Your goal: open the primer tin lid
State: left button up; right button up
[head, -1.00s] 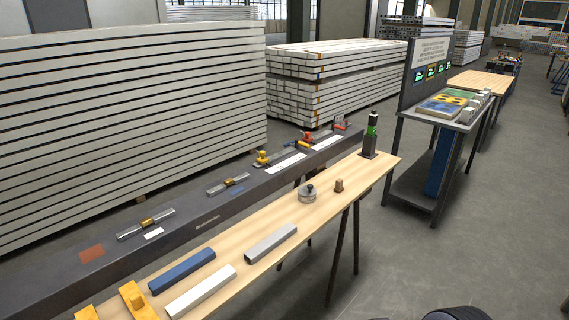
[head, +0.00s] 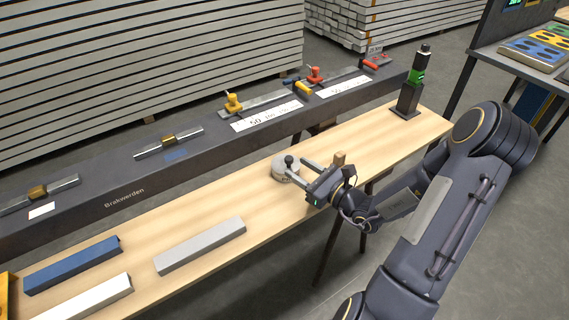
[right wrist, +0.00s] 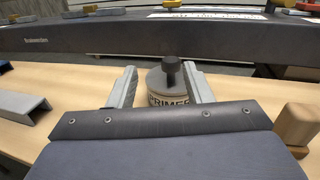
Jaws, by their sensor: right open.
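The primer tin (head: 284,174), a low grey round can, stands upright on the wooden bench. A dark knob (head: 289,160) rises from its lid. In the right wrist view the tin (right wrist: 167,98) shows part of a "PRIMER" label, with its lower part hidden by my gripper body. The black knob (right wrist: 171,72) stands above the lid, which sits on the tin. My right gripper (head: 293,170) is open at the tin. In the right wrist view its two fingers (right wrist: 163,80) stand either side of the tin and knob; whether they touch it I cannot tell. My left gripper is not in view.
A small wooden block (head: 340,158) stands close beside my right gripper. A grey channel (head: 200,246), a blue bar (head: 73,265) and a white bar lie to the left. A green-and-black device (head: 412,85) stands at the bench's far end. A dark beam (head: 150,185) runs behind.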

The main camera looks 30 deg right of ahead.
aim_at(286, 157)
jog(key=shift+w+d+f+m+h, duration=0.4)
jog(key=shift+d+m, duration=0.1)
jog(key=shift+d, duration=0.05)
jog(key=shift+w+a, duration=0.1)
jog(key=shift+w, duration=0.3)
jog(key=x, duration=0.6)
jog(key=shift+w+a+r, duration=0.1)
jog(key=shift+w+a, duration=0.05)
jog(key=shift+w, duration=0.1)
grip_shut()
